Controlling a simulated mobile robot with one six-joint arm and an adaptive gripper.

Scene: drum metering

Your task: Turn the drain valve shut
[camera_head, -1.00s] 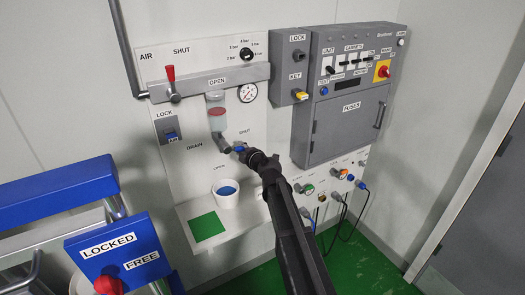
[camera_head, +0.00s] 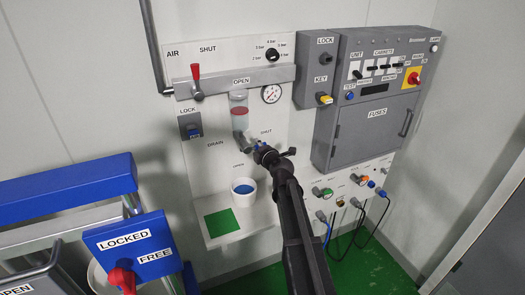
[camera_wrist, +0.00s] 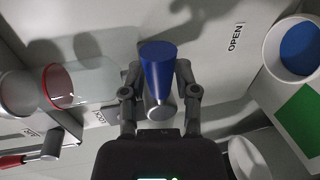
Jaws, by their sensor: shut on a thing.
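The drain valve's blue handle (camera_wrist: 158,65) is between the two fingers of my gripper (camera_wrist: 160,92) in the wrist view, with a grey rounded part under it. My gripper (camera_head: 265,156) is shut on the handle. In the head view the blue handle (camera_head: 261,146) shows only as a small patch beside the dark fingers. The grey valve body (camera_head: 243,141) sits below the clear drain cup with red in it (camera_head: 239,111). The DRAIN, SHUT and OPEN labels are around the valve. I cannot tell the handle's exact angle.
A white cup with blue inside (camera_head: 245,190) stands on the ledge below the valve, beside a green square (camera_head: 222,223). A pressure gauge (camera_head: 271,94) is above right. A blue cart (camera_head: 130,245) marked LOCKED and FREE stands at left. Cables hang at right.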

